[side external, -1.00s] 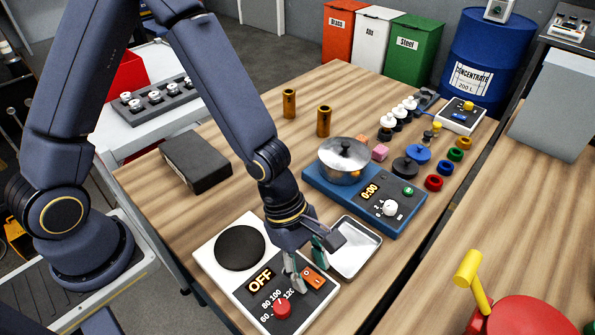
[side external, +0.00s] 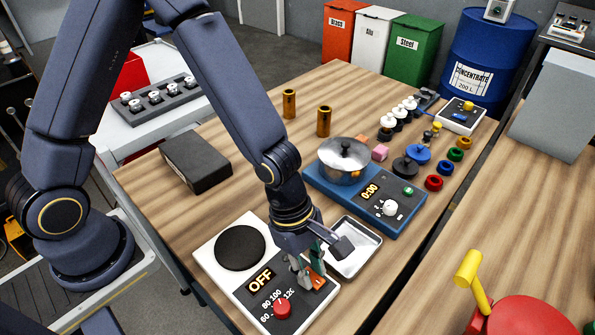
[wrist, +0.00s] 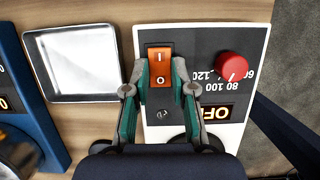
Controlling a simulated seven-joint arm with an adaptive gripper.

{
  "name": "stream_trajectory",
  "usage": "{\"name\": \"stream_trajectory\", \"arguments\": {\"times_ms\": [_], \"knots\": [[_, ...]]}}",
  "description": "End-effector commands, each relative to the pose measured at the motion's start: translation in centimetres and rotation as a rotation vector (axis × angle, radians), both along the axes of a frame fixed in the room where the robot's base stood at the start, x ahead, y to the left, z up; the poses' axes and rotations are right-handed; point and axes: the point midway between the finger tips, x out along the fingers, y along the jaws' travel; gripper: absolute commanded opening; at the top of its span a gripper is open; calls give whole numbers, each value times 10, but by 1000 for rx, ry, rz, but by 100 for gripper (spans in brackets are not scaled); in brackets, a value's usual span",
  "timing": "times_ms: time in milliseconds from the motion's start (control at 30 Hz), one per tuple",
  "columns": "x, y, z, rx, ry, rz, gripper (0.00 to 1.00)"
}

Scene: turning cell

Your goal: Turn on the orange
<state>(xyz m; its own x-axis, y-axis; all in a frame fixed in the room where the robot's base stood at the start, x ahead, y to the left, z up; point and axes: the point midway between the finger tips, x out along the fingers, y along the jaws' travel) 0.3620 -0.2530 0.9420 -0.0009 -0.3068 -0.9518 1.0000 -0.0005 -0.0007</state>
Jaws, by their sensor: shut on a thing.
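The orange rocker switch (wrist: 160,66), marked I and O, is set in the dark panel of a white hot plate (side external: 212,252). In the side external view the switch (side external: 318,282) is partly hidden by my fingers. The hot plate's display (side external: 261,280) reads OFF. My gripper (side external: 305,282) points down at the panel. In the wrist view my gripper (wrist: 161,78) has one green-padded finger on each side of the switch, shut on it. The pads cover parts of the switch's sides.
A red knob (wrist: 231,66) with a temperature scale sits beside the switch. A metal tray (side external: 355,247) lies close by on the other side. A blue hot plate (side external: 315,180) bears a lidded pot (side external: 343,165), and its display reads 0:00. A black box (side external: 196,162) lies farther back.

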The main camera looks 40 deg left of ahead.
Motion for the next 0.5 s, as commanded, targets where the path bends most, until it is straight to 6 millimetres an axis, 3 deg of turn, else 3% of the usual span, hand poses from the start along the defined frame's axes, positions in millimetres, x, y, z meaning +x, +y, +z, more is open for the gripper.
{"name": "stream_trajectory", "arguments": {"times_ms": [200, 500], "knots": [[0, -5, 0, 148, 0, -2, 0], [0, -4, 0, 181, 0, 2, 0]]}}
